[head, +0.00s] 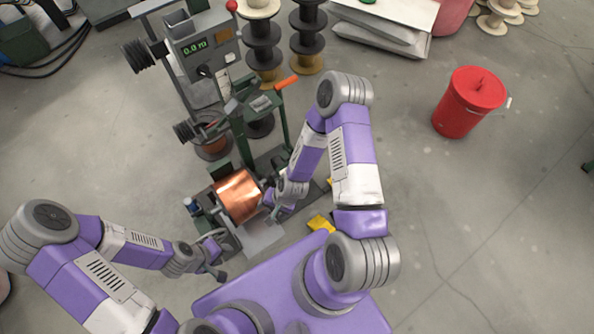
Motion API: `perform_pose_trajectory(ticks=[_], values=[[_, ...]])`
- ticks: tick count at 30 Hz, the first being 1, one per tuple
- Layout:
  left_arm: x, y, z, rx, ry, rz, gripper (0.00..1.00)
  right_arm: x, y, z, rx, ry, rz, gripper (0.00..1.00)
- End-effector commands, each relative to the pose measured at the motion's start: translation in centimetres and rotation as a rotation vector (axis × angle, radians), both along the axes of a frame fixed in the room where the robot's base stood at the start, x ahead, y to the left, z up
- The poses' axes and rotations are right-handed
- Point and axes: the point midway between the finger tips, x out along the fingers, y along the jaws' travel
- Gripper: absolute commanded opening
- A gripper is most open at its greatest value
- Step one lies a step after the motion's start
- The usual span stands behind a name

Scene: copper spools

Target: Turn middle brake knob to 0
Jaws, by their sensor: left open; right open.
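The winding machine (243,130) stands ahead of me, with a large copper spool (238,195) mounted low at its near end. A small dark blue knob-like part (193,207) sits just left of the copper spool. I cannot tell which part is the middle brake knob, and no knob scale is readable. My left gripper (220,256) is open, below and left of the copper spool, and looks empty. My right gripper (270,205) is open at the spool's right end, close to the machine. Its fingers are small and partly hidden, and I cannot tell whether they touch anything.
A grey control box with a green digital display (195,47) stands at the back left. Stacked dark spools (307,40) are behind the machine. A red bucket (468,103) stands on the right. Yellow pieces (320,223) lie near my base.

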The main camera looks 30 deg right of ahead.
Motion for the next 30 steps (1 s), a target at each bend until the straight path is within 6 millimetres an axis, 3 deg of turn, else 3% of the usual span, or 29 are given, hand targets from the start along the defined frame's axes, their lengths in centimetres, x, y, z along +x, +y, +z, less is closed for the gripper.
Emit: perform_pose_trajectory(ticks=[1,7,12,15,20,30], values=[[-0.1,0.0,-1.3,0.001,0.001,0.001,0.43,2.2,-1.1,-2.8,0.025,0.027,-0.216,0.74],[-0.1,0.0,-4.0,0.001,0.001,0.001,0.43,9.9,-7.7,-10.5,0.194,0.148,-1.188,0.74],[0.0,0.0,-5.5,0.001,0.001,0.001,0.43,12.8,-14.2,-15.2,0.355,0.225,-1.850,0.74],[0.0,0.0,-6.0,0.000,0.000,0.001,0.43,13.3,-16.8,-16.8,0.427,0.252,-2.095,0.74],[0.0,0.0,-6.4,0.000,0.000,0.000,0.43,13.6,-18.6,-18.2,0.479,0.268,-2.263,0.74],[0.0,0.0,-9.1,0.000,0.000,0.000,0.43,15.5,-18.6,-23.0,0.481,0.269,-2.269,0.74]])
